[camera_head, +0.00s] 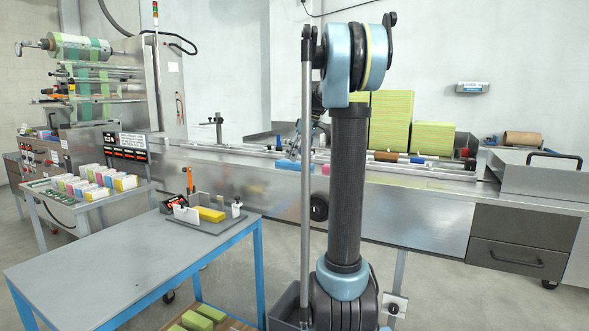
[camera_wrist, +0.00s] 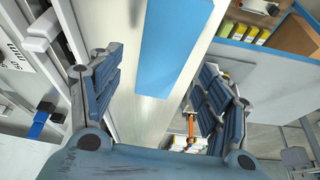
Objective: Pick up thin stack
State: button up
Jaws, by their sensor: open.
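A flat blue stack (camera_head: 287,164) lies on the infeed of the long steel machine, left of my arm. In the wrist view a long blue slab (camera_wrist: 175,45), which looks like the same stack, lies ahead on a pale metal surface. My gripper (camera_wrist: 158,92) is open and empty, with its two ribbed fingers wide apart and the slab beyond them, apart from both. In the head view my arm hides most of my gripper. A pink piece (camera_head: 325,169) lies just right of the blue stack, partly hidden by the arm. How thick the blue stack is I cannot tell.
Tall yellow-green stacks (camera_head: 391,121) stand behind the machine. A grey table (camera_head: 110,262) at front left bears a tray (camera_head: 222,226) with a yellow stack (camera_head: 208,214). A side table holds several coloured packs (camera_head: 95,181). The grey table's front is clear.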

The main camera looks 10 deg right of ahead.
jog(key=shift+x, duration=1.6)
jog(key=c, duration=0.9)
jog(key=shift+r, duration=0.1)
jog(key=shift+d+r, duration=0.35)
jog(key=shift+r, duration=1.3)
jog(key=shift+d+r, duration=0.3)
jog(key=shift+r, duration=1.35)
jog(key=shift+d+r, duration=0.35)
jog(key=shift+r, duration=1.3)
